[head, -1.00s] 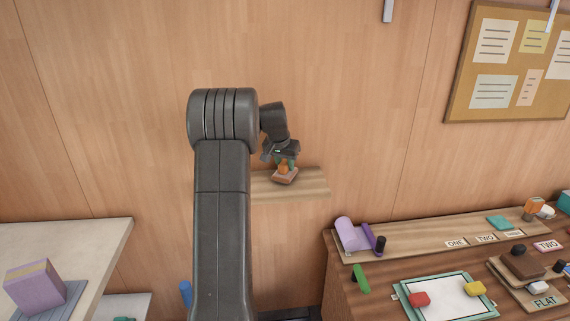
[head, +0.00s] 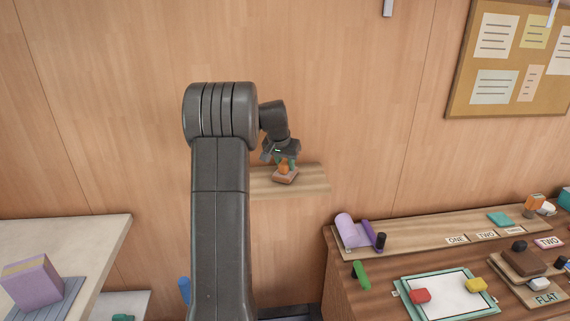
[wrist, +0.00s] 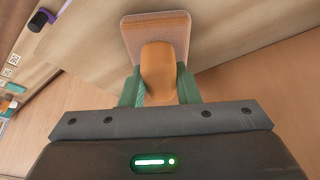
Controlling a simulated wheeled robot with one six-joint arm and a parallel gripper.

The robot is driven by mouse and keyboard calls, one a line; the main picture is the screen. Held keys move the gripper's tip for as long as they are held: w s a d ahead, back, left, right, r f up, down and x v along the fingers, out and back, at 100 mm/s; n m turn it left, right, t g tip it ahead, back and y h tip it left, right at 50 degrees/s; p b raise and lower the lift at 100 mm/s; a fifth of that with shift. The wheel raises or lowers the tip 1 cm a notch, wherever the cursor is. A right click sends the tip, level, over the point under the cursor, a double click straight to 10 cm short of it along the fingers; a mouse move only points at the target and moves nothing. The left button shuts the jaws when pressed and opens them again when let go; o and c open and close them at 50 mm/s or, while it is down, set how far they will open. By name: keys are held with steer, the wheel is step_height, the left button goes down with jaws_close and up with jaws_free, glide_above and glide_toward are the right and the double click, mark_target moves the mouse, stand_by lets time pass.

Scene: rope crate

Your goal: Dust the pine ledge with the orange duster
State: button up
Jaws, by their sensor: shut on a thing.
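The orange duster (head: 285,175) is a block with an orange grip and a brownish pad below it. My gripper (head: 285,162) is shut on the orange grip, with its green fingers on either side. In the wrist view the duster (wrist: 157,70) stands between the green fingers of my gripper (wrist: 158,88), its pad pointing away from the palm. The pine ledge (head: 312,186) is a light wood shelf on the wall. The duster is at the ledge's top, toward its right half. I cannot tell whether the pad touches the wood. My arm hides the ledge's left end.
A brown workbench (head: 345,285) at the right holds a purple roll (head: 347,229), a green-framed board (head: 447,295) and several small blocks. A pale counter (head: 95,240) with a purple box (head: 33,285) is at the left. A corkboard (head: 512,55) hangs upper right. The wall above the ledge is clear.

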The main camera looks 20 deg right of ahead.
steer(key=shift+w, duration=0.15)
steer(key=shift+w+d+p, duration=0.2)
steer(key=shift+w+p, duration=0.3)
steer(key=shift+w, duration=0.15)
steer(key=shift+w+d+p, duration=0.15)
steer(key=shift+w+p, duration=0.35)
steer(key=shift+w, duration=0.1)
steer(key=shift+s+f, duration=0.1)
steer(key=shift+f, duration=0.05)
steer(key=shift+s+a+f+b, duration=0.2)
steer(key=shift+s+b, duration=0.25)
steer(key=shift+b, duration=0.2)
steer(key=shift+s+a+b, duration=0.2)
steer(key=shift+s+b, duration=0.2)
steer(key=shift+s, duration=0.5)
steer(key=shift+d, duration=0.1)
